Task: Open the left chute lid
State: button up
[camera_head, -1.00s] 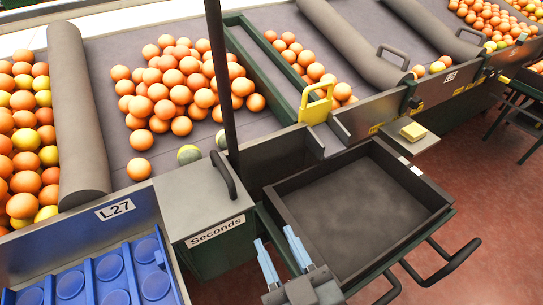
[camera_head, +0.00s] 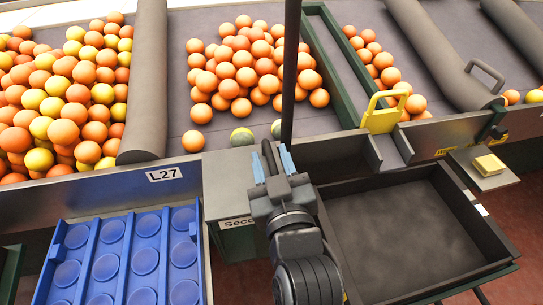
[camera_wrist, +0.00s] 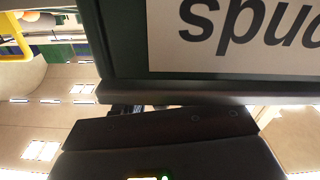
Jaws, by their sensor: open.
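The chute box marked "Seconds" has a flat grey lid (camera_head: 226,176), which lies shut. A black bar handle (camera_head: 268,156) stands on the lid's right side. My gripper (camera_head: 272,161) is open at the lid's right part, with its blue fingertips on either side of the handle in the picture. I cannot tell whether they touch it. My gripper and wrist hide part of the lid and of the "Seconds" label (camera_head: 235,222). In the wrist view the label (camera_wrist: 240,35) shows large and upside down, close to the camera. The fingertips are not clear there.
A dark empty tray (camera_head: 405,235) stands right of the box, and a blue cupped tray (camera_head: 125,255) to its left. A dark post (camera_head: 290,75) rises just behind my gripper. Oranges (camera_head: 245,65) lie on the belt behind, and a yellow bracket (camera_head: 382,115) stands at back right.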

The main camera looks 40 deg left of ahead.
jog(key=shift+w+a, duration=0.2)
jog(key=shift+a, duration=0.05)
grip_shut()
jog(key=shift+w, duration=0.1)
dwell(0.4)
